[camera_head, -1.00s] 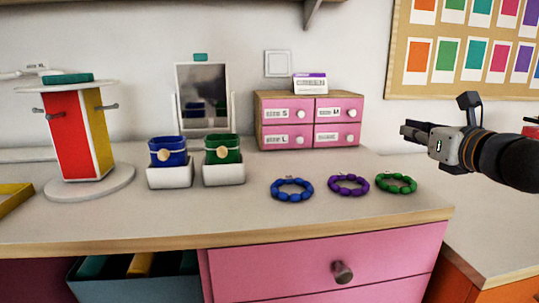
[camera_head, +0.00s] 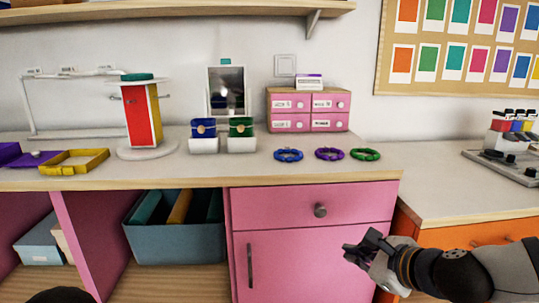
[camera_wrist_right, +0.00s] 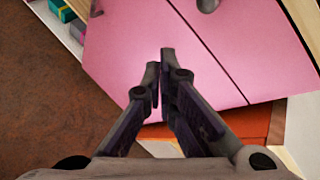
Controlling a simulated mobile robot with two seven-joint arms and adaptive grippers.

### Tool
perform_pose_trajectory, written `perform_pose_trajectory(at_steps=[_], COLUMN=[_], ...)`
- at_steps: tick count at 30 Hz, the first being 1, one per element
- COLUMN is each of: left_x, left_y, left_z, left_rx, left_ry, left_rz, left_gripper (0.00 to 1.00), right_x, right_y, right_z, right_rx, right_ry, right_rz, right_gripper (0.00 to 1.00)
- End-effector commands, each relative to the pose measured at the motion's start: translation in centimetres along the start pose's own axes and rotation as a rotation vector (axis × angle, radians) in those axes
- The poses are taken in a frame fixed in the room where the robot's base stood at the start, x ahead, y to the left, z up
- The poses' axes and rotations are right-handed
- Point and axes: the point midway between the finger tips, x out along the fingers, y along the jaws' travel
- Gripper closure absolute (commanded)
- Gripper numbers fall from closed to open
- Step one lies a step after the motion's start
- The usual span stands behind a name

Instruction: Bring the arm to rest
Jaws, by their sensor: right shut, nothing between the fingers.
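My right gripper (camera_head: 357,251) is shut and empty in the head view. It is low in front of the pink cabinet door (camera_head: 300,265), below the counter top. In the right wrist view its two dark fingers (camera_wrist_right: 161,72) come together at the tips with nothing between them, in front of the pink cabinet front (camera_wrist_right: 120,50). My left gripper does not show in the head view.
The counter (camera_head: 345,167) holds a blue bracelet (camera_head: 289,155), a purple one (camera_head: 329,154), a green one (camera_head: 365,154) and a small pink drawer box (camera_head: 290,124). A pink drawer with a knob (camera_head: 320,210) and an orange cabinet (camera_head: 470,237) are near my right arm.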

Motion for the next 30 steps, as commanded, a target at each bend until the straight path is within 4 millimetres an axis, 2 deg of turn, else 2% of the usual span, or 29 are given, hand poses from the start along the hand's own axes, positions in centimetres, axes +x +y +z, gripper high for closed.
perform_pose_trajectory(at_steps=[1,2,3,5,6,8,9,11,12,15,18,19,21,23,30], left_x=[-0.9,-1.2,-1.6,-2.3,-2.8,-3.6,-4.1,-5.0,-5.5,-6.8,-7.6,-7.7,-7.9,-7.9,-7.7], left_y=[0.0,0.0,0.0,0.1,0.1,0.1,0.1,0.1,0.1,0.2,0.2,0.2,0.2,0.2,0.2], left_z=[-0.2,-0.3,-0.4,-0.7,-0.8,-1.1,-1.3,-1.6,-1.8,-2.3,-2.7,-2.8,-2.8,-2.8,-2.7], left_rx=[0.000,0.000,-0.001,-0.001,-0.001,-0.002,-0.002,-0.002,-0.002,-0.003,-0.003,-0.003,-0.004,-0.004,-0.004], left_ry=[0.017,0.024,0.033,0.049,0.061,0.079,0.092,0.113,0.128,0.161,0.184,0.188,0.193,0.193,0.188], left_rz=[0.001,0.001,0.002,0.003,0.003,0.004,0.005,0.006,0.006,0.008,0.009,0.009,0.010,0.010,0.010], left_gripper=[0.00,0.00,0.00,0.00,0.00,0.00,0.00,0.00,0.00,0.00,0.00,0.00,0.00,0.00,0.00], right_x=[-0.1,-0.2,-0.7,-2.1,-3.5,-6.2,-8.5,-12.4,-15.2,-22.0,-27.1,-28.1,-29.7,-30.3,-30.3], right_y=[4.2,6.9,10.5,15.8,19.1,23.6,26.3,29.8,31.7,34.5,35.4,35.5,35.6,35.6,35.8], right_z=[-1.0,-2.1,-3.7,-6.2,-8.0,-10.7,-12.5,-15.3,-17.0,-20.6,-22.9,-23.3,-24.0,-24.3,-24.4], right_rx=[-0.119,-0.201,-0.313,-0.485,-0.600,-0.778,-0.897,-1.076,-1.193,-1.448,-1.626,-1.662,-1.718,-1.737,-1.736], right_ry=[0.036,0.057,0.082,0.108,0.117,0.117,0.107,0.078,0.047,-0.051,-0.153,-0.177,-0.220,-0.238,-0.241], right_rz=[0.084,0.140,0.219,0.342,0.429,0.565,0.659,0.805,0.902,1.121,1.283,1.316,1.369,1.390,1.394], right_gripper=[1.00,1.00,1.00,1.00,1.00,1.00,1.00,1.00,1.00,1.00,1.00,1.00,1.00,1.00,1.00])
